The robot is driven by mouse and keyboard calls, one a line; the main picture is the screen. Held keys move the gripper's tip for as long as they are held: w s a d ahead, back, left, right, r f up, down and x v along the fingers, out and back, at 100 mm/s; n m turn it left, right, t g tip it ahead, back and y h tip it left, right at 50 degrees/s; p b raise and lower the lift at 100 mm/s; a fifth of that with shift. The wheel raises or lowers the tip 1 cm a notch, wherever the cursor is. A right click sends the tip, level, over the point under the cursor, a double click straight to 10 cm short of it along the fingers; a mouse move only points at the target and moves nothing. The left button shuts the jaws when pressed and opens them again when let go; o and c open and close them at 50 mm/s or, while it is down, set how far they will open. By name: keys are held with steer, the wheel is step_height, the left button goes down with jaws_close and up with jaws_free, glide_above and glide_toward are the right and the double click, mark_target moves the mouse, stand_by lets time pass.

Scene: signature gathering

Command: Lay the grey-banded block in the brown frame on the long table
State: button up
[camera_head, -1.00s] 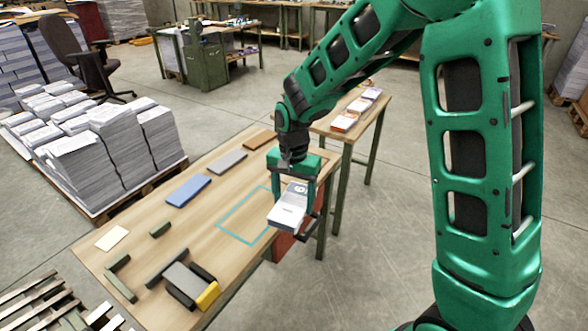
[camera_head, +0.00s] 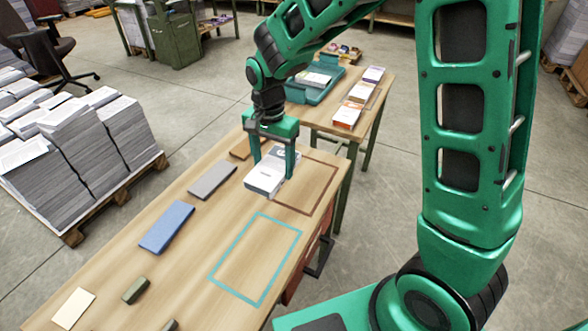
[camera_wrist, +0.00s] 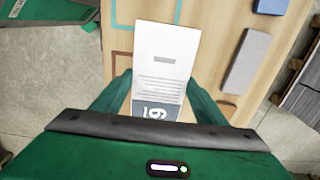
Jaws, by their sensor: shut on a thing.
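My gripper (camera_head: 274,167) is shut on the grey-banded block (camera_head: 266,181), a white block with a dark grey band at one end. In the wrist view the block (camera_wrist: 168,50) points away from my gripper, its banded end with a "9"-like mark between the fingers. The brown frame (camera_head: 331,188) is an outline on the long table (camera_head: 190,265). The block appears at the frame's left side, covering part of its outline. I cannot tell if it hovers or touches the table. A corner of the brown outline shows in the wrist view (camera_wrist: 122,55).
A teal frame (camera_head: 236,233) lies empty in front of the brown one. A grey block (camera_head: 213,180), a blue block (camera_head: 167,227) and a brown block (camera_head: 240,149) lie to the left. A second table (camera_head: 372,125) behind holds a teal tray (camera_head: 322,88) and several blocks.

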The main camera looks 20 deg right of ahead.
steer(key=w+d+f, duration=0.1)
steer(key=d+f, duration=0.1)
steer(key=d, duration=0.1)
steer(key=w+d+f, duration=0.1)
steer(key=d+f, duration=0.1)
steer(key=d, duration=0.2)
steer(key=w+d+f, duration=0.2)
steer(key=d+f, duration=0.1)
steer(key=shift+w+d, duration=0.1)
steer(key=shift+d, duration=0.25)
steer(key=shift+f, duration=2)
steer(key=shift+f, duration=0.1)
steer(key=o, duration=1.2)
steer(key=shift+o, duration=0.2)
step_height(320, 180, up, 12)
steer(key=shift+d, duration=0.1)
